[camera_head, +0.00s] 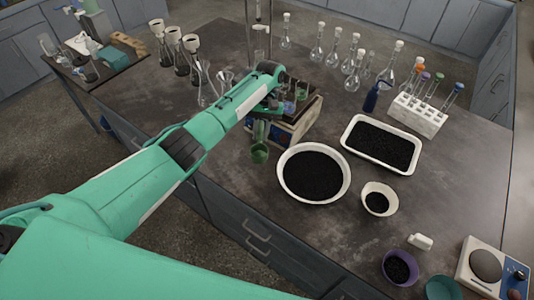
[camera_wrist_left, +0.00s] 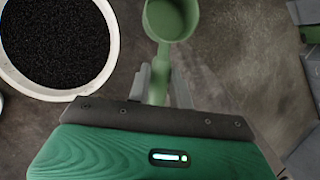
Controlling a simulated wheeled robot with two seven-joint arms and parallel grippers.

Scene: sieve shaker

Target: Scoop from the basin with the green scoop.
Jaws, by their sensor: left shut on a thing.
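The basin (camera_head: 313,172) is a round white bowl full of black grains, standing near the front edge of the table. It also shows at the upper left of the left wrist view (camera_wrist_left: 113,62). The green scoop (camera_head: 259,153) hangs left of the basin, apart from it. In the left wrist view the scoop (camera_wrist_left: 170,20) points away from my gripper and its cup looks empty. My left gripper (camera_wrist_left: 160,85) is shut on the scoop's handle. In the head view my left gripper (camera_head: 262,112) is partly hidden by its own arm. My right gripper is not in view.
A white tray (camera_head: 348,135) of black grains and a small white bowl (camera_head: 366,201) stand right of the basin. A boxed device (camera_head: 297,130) stands close behind the scoop. Glass flasks (camera_head: 353,75) stand at the back. A purple bowl (camera_head: 386,266) and a scale (camera_head: 487,265) stand front right.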

